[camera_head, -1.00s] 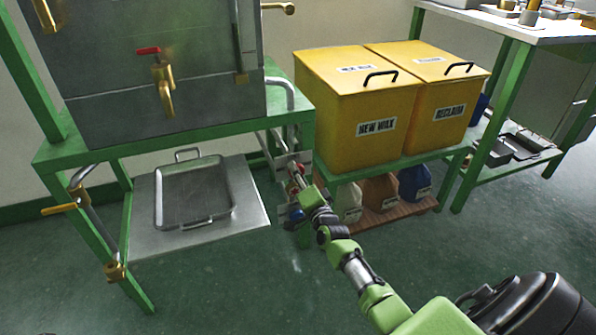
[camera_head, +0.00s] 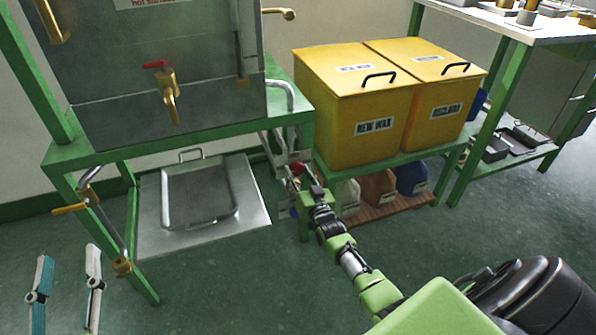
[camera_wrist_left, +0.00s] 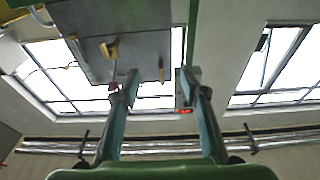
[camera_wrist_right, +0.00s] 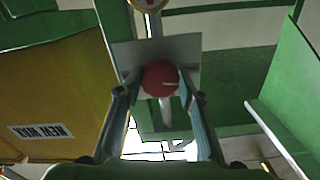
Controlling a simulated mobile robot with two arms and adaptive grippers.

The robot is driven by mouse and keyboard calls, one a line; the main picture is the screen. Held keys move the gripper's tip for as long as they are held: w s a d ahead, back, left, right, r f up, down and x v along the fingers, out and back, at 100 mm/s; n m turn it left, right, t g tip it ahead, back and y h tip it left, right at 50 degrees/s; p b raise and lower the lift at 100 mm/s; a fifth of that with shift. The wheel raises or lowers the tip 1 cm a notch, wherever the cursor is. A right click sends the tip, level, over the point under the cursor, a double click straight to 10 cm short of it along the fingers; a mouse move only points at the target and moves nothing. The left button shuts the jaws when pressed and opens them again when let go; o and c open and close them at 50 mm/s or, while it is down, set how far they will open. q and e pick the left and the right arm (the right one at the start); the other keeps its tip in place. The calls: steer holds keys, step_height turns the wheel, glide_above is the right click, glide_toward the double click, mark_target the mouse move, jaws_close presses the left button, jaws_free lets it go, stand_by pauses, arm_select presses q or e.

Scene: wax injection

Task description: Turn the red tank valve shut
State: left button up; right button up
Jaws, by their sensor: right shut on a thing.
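The red valve knob (camera_wrist_right: 160,78) is round and sits between the fingers of my right gripper (camera_wrist_right: 158,88) in the right wrist view. The right gripper is shut on it. In the head view my right gripper (camera_head: 303,178) reaches in beside the green tank stand's right leg, and the knob there is small and partly hidden. My left gripper (camera_head: 66,288) is in the lower left of the head view, fingers apart and empty. In the left wrist view its open fingers (camera_wrist_left: 160,85) point up toward the metal tank (camera_wrist_left: 135,52).
The tank (camera_head: 165,90) has a brass tap with a small red handle (camera_head: 155,65). A yellow-handled valve (camera_head: 70,209) is on the stand's left side. A metal tray (camera_head: 200,196) lies below. Yellow bins (camera_head: 340,105) stand right of my right gripper. The front floor is clear.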

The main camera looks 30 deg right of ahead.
arm_select(q)
steer(key=shift+w+a+f+g, duration=0.15)
steer(key=shift+f+g, duration=0.75)
steer(key=shift+f, duration=0.8)
arm_select(e)
steer(key=shift+f+n, duration=0.1)
steer(key=shift+n, duration=1.2)
steer(key=o, duration=1.1)
arm_select(q)
steer(key=shift+y, duration=0.3)
arm_select(e)
steer(key=shift+s, duration=0.1)
steer(key=v, duration=1.2)
steer(key=shift+f, duration=0.1)
